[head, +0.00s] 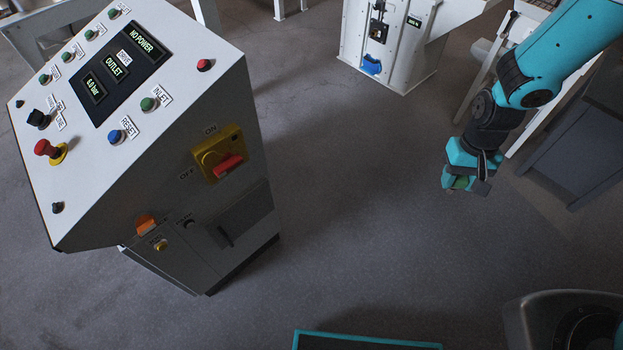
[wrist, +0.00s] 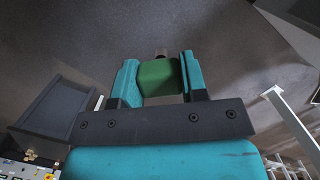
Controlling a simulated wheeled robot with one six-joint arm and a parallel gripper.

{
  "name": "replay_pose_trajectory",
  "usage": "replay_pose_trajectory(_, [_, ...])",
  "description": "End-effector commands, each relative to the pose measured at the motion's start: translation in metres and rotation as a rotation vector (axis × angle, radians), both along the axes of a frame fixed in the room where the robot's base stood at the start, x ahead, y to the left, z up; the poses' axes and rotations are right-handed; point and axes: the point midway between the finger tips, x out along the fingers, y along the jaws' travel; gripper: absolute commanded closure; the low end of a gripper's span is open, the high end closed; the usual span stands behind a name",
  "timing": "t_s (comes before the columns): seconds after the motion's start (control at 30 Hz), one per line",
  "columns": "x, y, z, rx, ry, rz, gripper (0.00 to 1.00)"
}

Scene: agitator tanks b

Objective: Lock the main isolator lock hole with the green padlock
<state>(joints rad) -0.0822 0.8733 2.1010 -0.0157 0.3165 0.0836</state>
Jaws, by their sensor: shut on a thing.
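My gripper (head: 459,180) is at the right of the head view, in open air and well apart from the console. It is shut on the green padlock (wrist: 159,77), whose green body sits between the two teal jaws in the wrist view. The padlock's far end shows only as a small brownish part above the body. The main isolator (head: 217,156) is on the side of the console, a yellow plate with a red handle beside an ON label.
The grey console (head: 130,140) carries buttons, a red emergency stop (head: 46,149) and a display reading NO POWER (head: 148,41). An orange item (head: 146,226) is low on its side. A white cabinet with a blue item (head: 371,65) stands at the back. Open floor (head: 340,200) lies between.

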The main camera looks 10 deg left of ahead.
Motion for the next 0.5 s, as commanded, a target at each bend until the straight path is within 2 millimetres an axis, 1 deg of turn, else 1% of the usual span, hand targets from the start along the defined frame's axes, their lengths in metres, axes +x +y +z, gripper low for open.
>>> replay_pose_trajectory(0.07, [0.004,0.005,-0.008,0.016,-0.001,-0.006,1.00])
replay_pose_trajectory(0.13, [0.012,0.017,-0.019,0.048,-0.003,-0.012,1.00])
replay_pose_trajectory(0.17, [0.017,0.024,-0.025,0.068,-0.004,-0.017,1.00])
replay_pose_trajectory(0.23, [0.029,0.049,-0.040,0.134,-0.007,-0.036,1.00])
replay_pose_trajectory(0.27, [0.035,0.062,-0.046,0.170,-0.007,-0.047,1.00])
replay_pose_trajectory(0.3, [0.042,0.081,-0.054,0.227,-0.012,-0.071,1.00])
replay_pose_trajectory(0.37, [0.052,0.113,-0.063,0.327,-0.021,-0.116,1.00])
replay_pose_trajectory(0.4, [0.057,0.135,-0.068,0.401,-0.033,-0.156,1.00])
replay_pose_trajectory(0.47, [0.061,0.169,-0.072,0.527,-0.060,-0.224,1.00])
replay_pose_trajectory(0.5, [0.062,0.192,-0.073,0.614,-0.087,-0.274,1.00])
